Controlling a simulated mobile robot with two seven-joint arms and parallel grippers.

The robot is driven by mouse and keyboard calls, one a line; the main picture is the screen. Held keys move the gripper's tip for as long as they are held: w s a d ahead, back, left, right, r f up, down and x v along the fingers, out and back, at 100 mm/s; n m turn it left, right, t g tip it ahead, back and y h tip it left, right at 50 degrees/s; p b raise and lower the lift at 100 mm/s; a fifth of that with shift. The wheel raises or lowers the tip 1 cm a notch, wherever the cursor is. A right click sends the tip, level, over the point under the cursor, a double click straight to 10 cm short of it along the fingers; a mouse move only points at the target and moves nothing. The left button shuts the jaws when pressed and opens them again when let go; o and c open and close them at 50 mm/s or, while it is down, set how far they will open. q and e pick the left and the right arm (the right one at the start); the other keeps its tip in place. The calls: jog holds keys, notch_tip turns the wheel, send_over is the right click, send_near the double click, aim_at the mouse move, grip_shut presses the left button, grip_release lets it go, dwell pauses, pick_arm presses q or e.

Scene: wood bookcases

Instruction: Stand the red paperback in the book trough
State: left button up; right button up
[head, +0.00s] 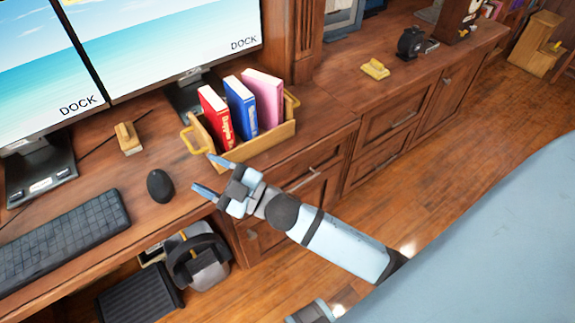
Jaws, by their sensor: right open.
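The red paperback (216,118) stands in the wooden book trough (262,146), at its left end, leaning slightly. A blue book (241,106) and a pink book (264,97) stand to its right in the same trough. My right gripper (208,174) is open and empty, just in front of the trough's left end and apart from the red paperback. The lower ends of the books are hidden by the trough's front wall. My left gripper is not in view.
A black mouse (160,186), a keyboard (64,240) and a small wooden block (128,138) lie left of the trough. Two monitors stand behind. A yellow object (375,69) lies on the right counter, with clear wood between it and the trough.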

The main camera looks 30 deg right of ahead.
jog(key=s+d+f+m+g+h, duration=0.3)
jog(key=s+d+f+m+h, duration=0.25)
jog(key=f, duration=0.45)
jog(key=s+d+f+m+g+h, duration=0.35)
jog(key=s+f+m, duration=0.25)
jog(key=s+f, duration=0.35)
pick_arm(q)
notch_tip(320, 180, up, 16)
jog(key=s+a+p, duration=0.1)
jog(key=p, duration=2)
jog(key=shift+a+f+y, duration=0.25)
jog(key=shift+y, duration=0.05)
pick_arm(e)
notch_tip(320, 180, up, 15)
jog(key=shift+s+d+r+h, duration=0.15)
jog(key=shift+s+d+h, duration=0.2)
jog(key=shift+s+h, duration=0.05)
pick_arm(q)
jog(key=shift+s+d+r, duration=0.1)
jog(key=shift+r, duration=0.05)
pick_arm(e)
jog(key=shift+r+n, duration=0.25)
jog(key=shift+r, duration=0.05)
